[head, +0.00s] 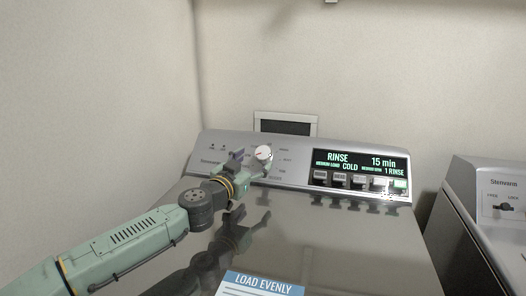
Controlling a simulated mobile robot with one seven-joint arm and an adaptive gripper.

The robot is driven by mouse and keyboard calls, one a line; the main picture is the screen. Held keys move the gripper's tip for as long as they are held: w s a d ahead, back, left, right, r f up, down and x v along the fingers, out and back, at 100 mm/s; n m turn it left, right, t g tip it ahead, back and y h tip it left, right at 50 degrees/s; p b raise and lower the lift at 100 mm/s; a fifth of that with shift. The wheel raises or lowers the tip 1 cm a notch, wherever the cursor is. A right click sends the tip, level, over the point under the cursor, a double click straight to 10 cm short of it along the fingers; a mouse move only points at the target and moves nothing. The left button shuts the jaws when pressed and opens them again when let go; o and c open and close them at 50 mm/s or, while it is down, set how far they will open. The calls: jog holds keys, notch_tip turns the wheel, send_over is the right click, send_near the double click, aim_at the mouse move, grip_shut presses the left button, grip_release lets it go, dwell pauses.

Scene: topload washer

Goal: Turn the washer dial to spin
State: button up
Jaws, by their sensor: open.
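The washer (330,240) stands in the middle, with a sloped control panel along its back. The round silver dial (264,153) is on the panel's left part, with a small red mark on its face. The panel's display (361,160) reads RINSE, COLD and 15 min. My gripper (250,163) is open at the dial, close to its left and lower side. I cannot tell whether the fingers touch the dial. My wrist and fingers hide part of the panel's printed labels.
A row of buttons (360,181) lies under the display. A label reading LOAD EVENLY (262,285) is on the washer's top at the front. A second machine (492,215) stands at right across a narrow gap. Walls close off the back and left.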

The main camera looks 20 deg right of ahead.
aim_at(262, 154)
jog(key=p+x, duration=0.1)
jog(key=x, duration=0.5)
jog(key=shift+w+d, duration=0.15)
jog(key=shift+d, duration=0.2)
jog(key=c, duration=1.2)
jog(key=shift+o, duration=0.2)
jog(key=shift+m+g, duration=0.5)
jog(key=m+g+h, duration=0.2)
jog(key=m, duration=0.1)
jog(key=shift+m+g, duration=0.3)
jog(key=shift+m, duration=0.1)
jog(key=m+g, duration=0.4)
jog(key=m, duration=0.1)
jog(key=shift+m+g, duration=0.3)
jog(key=shift+g, duration=0.2)
